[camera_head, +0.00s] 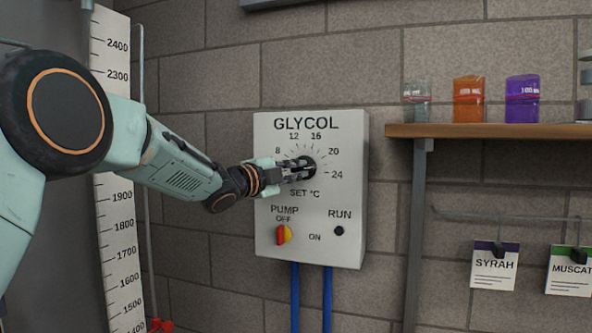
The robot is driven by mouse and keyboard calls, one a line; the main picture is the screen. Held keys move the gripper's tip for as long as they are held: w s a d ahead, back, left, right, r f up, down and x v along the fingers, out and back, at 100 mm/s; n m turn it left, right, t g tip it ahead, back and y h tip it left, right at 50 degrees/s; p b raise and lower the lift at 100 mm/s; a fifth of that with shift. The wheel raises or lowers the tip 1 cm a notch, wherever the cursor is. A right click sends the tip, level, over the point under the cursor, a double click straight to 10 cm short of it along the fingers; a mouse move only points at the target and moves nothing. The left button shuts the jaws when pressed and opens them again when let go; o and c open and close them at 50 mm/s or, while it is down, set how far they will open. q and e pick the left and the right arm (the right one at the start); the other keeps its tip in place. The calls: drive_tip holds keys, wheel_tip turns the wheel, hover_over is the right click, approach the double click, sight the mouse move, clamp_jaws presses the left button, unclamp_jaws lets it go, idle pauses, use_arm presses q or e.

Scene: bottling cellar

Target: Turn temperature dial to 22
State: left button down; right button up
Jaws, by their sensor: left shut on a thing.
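The temperature dial (309,165) is a dark round knob on the white GLYCOL control box (350,200) on the wall. Printed numbers 8, 12, 16, 20 and 24 run around it, with "SET °C" below. My left gripper (298,170) reaches in from the left and is shut on the dial. The fingers cover much of the knob's left side, and I cannot tell which number it points to. My right gripper is not in view.
A red and yellow pump switch (284,235) and a dark RUN lamp (339,231) sit below the dial. Blue pipes (327,295) run down from the box. A wooden shelf (490,131) with coloured beakers is at right. A tall level scale (118,230) stands at left.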

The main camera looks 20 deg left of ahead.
use_arm(q)
drive_tip(key=shift+f, duration=0.2)
drive_tip(key=c, duration=1.4)
unclamp_jaws()
drive_tip(key=shift+r, duration=0.15)
drive_tip(key=shift+s, duration=0.1)
drive_tip(key=shift+s+a, duration=0.2)
drive_tip(key=shift+s, duration=0.05)
drive_tip(key=v, duration=1.1)
drive_tip(key=shift+s, duration=0.2)
